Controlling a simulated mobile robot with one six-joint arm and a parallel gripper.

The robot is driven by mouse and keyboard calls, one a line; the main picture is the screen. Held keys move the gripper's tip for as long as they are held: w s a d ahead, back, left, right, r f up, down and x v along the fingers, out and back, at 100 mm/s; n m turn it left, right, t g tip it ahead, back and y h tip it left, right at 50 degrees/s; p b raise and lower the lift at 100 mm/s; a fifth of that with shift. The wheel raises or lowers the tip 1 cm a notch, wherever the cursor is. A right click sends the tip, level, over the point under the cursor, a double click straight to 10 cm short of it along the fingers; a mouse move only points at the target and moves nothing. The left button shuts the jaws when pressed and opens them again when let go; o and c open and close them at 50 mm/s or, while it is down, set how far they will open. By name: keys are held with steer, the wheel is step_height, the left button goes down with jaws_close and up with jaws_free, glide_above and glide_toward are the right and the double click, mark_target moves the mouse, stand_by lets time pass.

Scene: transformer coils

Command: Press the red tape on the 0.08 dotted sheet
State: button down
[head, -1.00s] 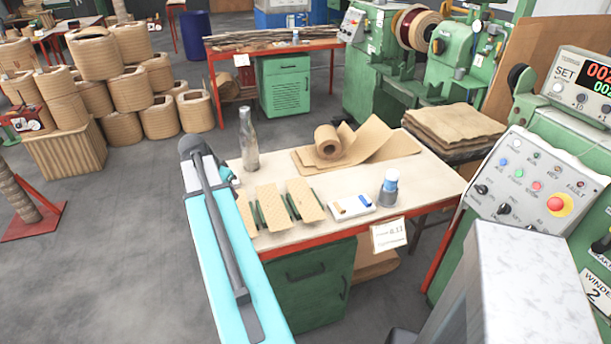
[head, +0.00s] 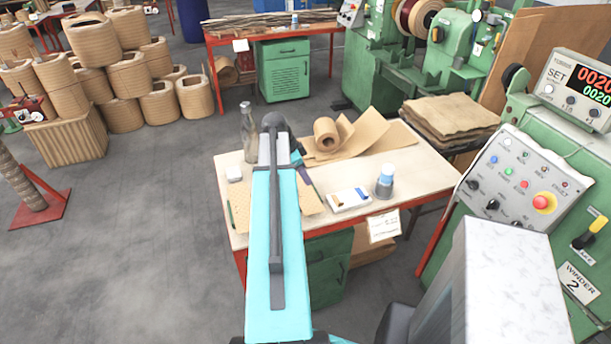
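Tan dotted sheets lie on the workbench, partly hidden by my arm. One sheet (head: 242,206) shows left of the arm and another (head: 309,197) shows right of it. I cannot read a 0.08 mark on either. No red tape can be made out; a small white tray (head: 349,200) right of the sheets holds small blue and orange-brown pieces. My turquoise arm reaches over the bench across the middle of the sheets. My gripper is hidden beyond the arm's far end, so its fingers cannot be seen.
A glass bottle (head: 249,135) stands at the bench's back left, near my arm. A small white block (head: 233,173) lies below it. A brown paper roll (head: 326,134) lies at the back. A blue-capped container (head: 385,182) stands right. A winder panel (head: 520,175) borders the right side.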

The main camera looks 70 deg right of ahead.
mark_target(309, 199)
steer(key=shift+f, duration=0.1)
stand_by(0.3)
steer(key=shift+f+b, duration=1.65)
steer(key=shift+f, duration=1.55)
steer(key=shift+f+b, duration=0.35)
steer(key=c, duration=1.4)
jaws_free()
steer(key=shift+r+p, duration=1.1)
steer(key=shift+r, duration=1.45)
